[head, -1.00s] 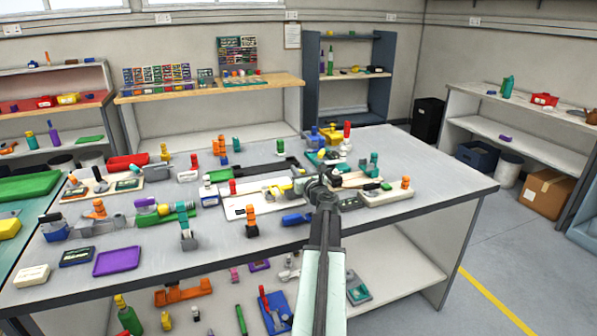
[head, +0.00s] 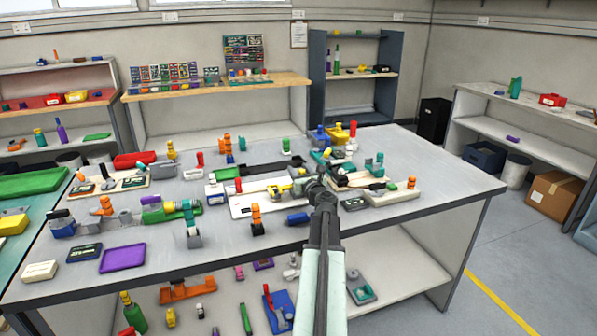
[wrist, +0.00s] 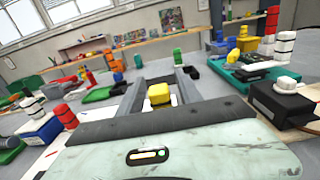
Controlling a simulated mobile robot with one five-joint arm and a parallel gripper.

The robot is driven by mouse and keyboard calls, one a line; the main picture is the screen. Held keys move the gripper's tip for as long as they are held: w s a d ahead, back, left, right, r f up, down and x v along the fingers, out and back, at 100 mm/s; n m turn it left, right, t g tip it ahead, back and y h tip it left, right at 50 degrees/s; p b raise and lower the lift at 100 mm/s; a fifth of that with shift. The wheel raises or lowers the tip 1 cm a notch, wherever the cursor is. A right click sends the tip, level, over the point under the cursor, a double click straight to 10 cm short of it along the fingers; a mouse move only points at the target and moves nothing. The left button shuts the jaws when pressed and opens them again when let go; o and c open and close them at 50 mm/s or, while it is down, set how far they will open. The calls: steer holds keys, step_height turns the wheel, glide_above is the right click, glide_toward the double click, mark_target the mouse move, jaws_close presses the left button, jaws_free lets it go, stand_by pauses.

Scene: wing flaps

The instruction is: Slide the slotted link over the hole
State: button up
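My gripper (head: 300,186) reaches out over the near middle of the grey table. In the wrist view its two grey fingers (wrist: 162,88) stand apart, with a yellow block (wrist: 158,95) on a pale base between them. Gaps show beside the block, and I cannot tell whether it is touched. A white board (head: 243,207) lies left of the gripper in the head view, with small yellow and grey parts near its right end. I cannot make out the slotted link or the hole for certain; my gripper and wrist cover that area.
An orange-topped piece (head: 256,220) stands before the board, and a blue piece (head: 298,218) lies near the front edge. A black block with a white knob (wrist: 285,98) is close on the right in the wrist view. Several upright coloured parts crowd the table.

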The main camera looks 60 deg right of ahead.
steer(key=v, duration=0.8)
steer(key=shift+w, duration=0.1)
steer(key=shift+f, duration=0.1)
